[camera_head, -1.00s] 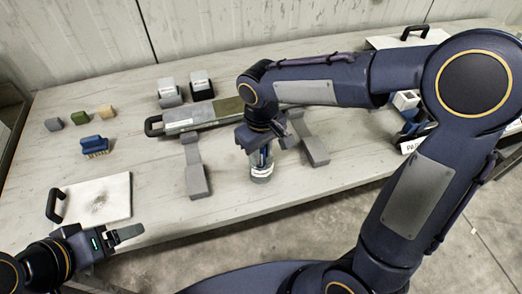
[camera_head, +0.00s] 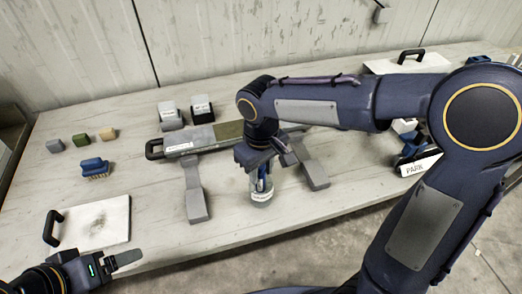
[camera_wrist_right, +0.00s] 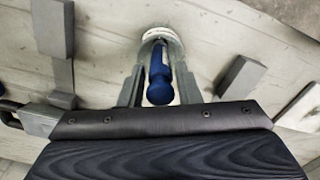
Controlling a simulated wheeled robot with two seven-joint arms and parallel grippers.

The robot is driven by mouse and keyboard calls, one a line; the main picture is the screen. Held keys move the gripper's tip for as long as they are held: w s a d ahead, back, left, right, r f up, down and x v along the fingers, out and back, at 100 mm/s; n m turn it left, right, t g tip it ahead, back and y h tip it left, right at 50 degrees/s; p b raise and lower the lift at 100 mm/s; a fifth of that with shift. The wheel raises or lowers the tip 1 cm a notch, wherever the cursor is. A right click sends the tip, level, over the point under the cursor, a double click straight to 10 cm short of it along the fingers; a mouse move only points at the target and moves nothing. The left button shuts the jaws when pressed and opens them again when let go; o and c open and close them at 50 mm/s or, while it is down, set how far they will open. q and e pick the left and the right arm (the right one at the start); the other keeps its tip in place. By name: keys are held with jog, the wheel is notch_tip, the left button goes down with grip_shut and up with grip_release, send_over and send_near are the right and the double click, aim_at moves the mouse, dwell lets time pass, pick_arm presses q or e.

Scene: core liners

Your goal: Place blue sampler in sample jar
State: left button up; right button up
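The clear sample jar (camera_head: 262,192) with a white label stands on the table near its front edge. It also shows in the right wrist view (camera_wrist_right: 161,36). The blue sampler (camera_wrist_right: 160,75) stands in the jar, with its blue handle sticking up out of the mouth. In the head view the sampler (camera_head: 261,178) shows below my right gripper. My right gripper (camera_wrist_right: 160,88) is open above the jar, one finger on each side of the handle with gaps between. My left gripper (camera_head: 126,258) is low at the left, away from the jar; its finger opening is unclear.
A grey rack (camera_head: 195,200) with a long tray (camera_head: 190,139) stands beside and behind the jar. A white handled board (camera_head: 100,222), a blue brush (camera_head: 94,168) and several small blocks (camera_head: 81,139) lie at left. Two labelled blocks (camera_head: 202,109) stand behind. A "PARK" sign (camera_head: 419,165) is at right.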

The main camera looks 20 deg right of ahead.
notch_tip(320, 180, up, 10)
jog(key=shift+f, duration=0.25)
jog(key=shift+s+d, duration=0.25)
jog(key=shift+d, duration=0.05)
jog(key=s+d+f+m+t+y, duration=0.2)
jog(key=s+d+f+m, duration=0.1)
jog(key=s, duration=0.5)
jog(key=s+d+f+m+t+y, duration=0.1)
jog(key=s+d+f+m+t, duration=0.2)
jog(key=s+d, duration=0.2)
jog(key=s, duration=0.2)
jog(key=shift+s+d+m+t+y, duration=0.25)
jog(key=shift+s+m+t+y, duration=0.05)
jog(key=shift+s+y, duration=0.1)
